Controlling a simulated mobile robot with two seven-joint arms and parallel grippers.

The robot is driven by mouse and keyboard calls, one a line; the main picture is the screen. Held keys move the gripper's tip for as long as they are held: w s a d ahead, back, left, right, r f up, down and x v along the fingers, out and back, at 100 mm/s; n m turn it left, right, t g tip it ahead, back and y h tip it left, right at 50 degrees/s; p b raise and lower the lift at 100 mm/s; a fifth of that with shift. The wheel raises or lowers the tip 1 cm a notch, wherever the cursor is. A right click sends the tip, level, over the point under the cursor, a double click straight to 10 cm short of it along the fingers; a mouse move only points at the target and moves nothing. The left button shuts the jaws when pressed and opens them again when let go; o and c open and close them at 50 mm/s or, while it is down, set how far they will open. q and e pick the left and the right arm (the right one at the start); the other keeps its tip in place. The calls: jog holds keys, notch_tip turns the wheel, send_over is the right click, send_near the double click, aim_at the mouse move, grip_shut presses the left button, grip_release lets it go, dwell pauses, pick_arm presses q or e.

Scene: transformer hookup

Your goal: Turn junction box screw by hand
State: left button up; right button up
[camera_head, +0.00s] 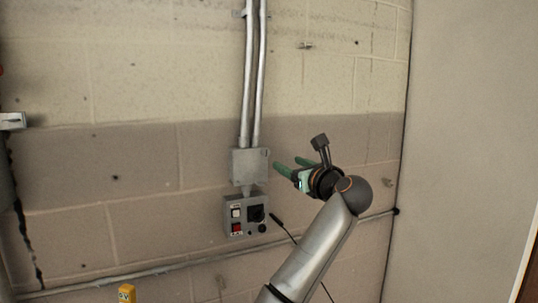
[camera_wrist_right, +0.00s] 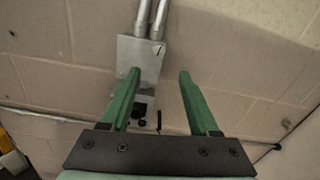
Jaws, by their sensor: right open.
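The grey metal junction box (camera_head: 249,166) is fixed to the wall below two vertical conduits. It also shows in the right wrist view (camera_wrist_right: 140,50). A small round mark that may be its screw (camera_wrist_right: 156,48) shows near the upper right corner of its face. My right gripper (camera_head: 286,163) is to the right of the box in the head view, its green fingers pointing towards the wall. In the wrist view the fingers (camera_wrist_right: 159,75) are spread with nothing between them. The left finger overlaps the box's lower part. My left gripper is not in view.
A control box (camera_head: 244,214) with a black knob and buttons hangs just below the junction box. A black cable (camera_head: 284,228) hangs at its right. A horizontal conduit (camera_head: 180,265) runs low along the wall. A yellow object (camera_head: 127,293) stands at the bottom left.

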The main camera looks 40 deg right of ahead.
aim_at(266, 153)
jog(key=p+x, duration=0.3)
jog(key=x, duration=0.9)
jog(key=shift+w+f, duration=0.1)
jog(key=shift+w, duration=0.2)
jog(key=shift+c, duration=0.3)
grip_shut()
